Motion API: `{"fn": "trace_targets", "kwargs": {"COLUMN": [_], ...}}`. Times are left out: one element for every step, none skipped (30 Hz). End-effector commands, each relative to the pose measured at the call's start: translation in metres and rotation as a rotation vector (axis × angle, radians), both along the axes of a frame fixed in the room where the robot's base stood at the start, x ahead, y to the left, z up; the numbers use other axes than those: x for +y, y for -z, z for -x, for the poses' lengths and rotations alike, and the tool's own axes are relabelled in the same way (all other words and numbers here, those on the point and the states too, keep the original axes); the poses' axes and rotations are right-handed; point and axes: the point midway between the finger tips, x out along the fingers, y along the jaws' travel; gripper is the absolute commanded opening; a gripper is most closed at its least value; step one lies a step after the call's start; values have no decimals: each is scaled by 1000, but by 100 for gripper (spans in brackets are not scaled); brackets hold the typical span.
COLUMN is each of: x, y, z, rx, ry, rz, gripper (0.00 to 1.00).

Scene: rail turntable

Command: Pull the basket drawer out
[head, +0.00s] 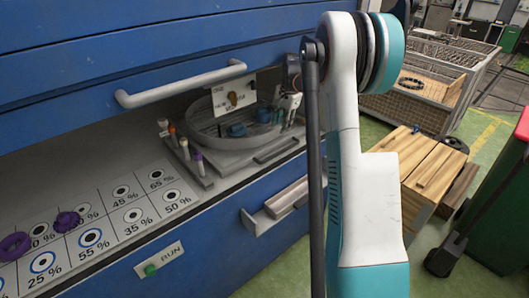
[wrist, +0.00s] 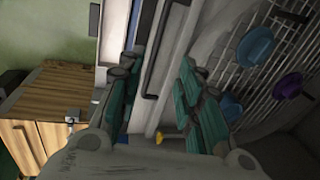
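The basket drawer (head: 197,130) is a round grey tub on a grey base in the blue cabinet's recess, with blue pieces inside. In the wrist view, what looks like its wire floor (wrist: 268,75) carries blue and purple pieces at the right. A dark bar handle (head: 277,150) lies on the front of the base; a dark bar also shows in the wrist view (wrist: 160,55), between my fingers' lines. My gripper (head: 288,106) is over the right side of the tub. Its teal-padded fingers (wrist: 158,95) are apart, with nothing visibly clamped. Contact with the handle cannot be told.
A long grey handle (head: 180,84) crosses the blue drawer above. A grey ledge (head: 275,207) juts from the cabinet below. Marked counter (head: 110,215) with purple rings lies left; a green button (head: 151,270) is below. A wooden cabinet (head: 425,165) stands right, with green floor around.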

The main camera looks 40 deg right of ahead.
Motion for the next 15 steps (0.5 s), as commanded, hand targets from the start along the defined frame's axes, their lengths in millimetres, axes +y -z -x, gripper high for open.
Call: {"fn": "trace_targets", "kwargs": {"x": [-14, -19, -25, -29, -32, -35, -37, -38, -39, -39, -39, -39, -38, -38, -38], "y": [11, 15, 20, 23, 26, 28, 30, 31, 33, 35, 38, 42, 45, 49, 56], "z": [0, 1, 1, 1, 2, 2, 2, 2, 2, 2, 1, 1, 0, -1, -3], "rx": [4, 7, 10, 12, 14, 15, 16, 17, 17, 17, 18, 17, 17, 17, 17], "ry": [19, 27, 36, 42, 48, 53, 56, 57, 58, 59, 59, 59, 58, 58, 58], "rz": [-3, -5, -7, -8, -9, -11, -12, -12, -12, -13, -12, -13, -12, -12, -12], "gripper": [33, 33, 33, 33, 33, 33, 33, 33, 33, 33, 33, 33, 33, 33, 33]}}
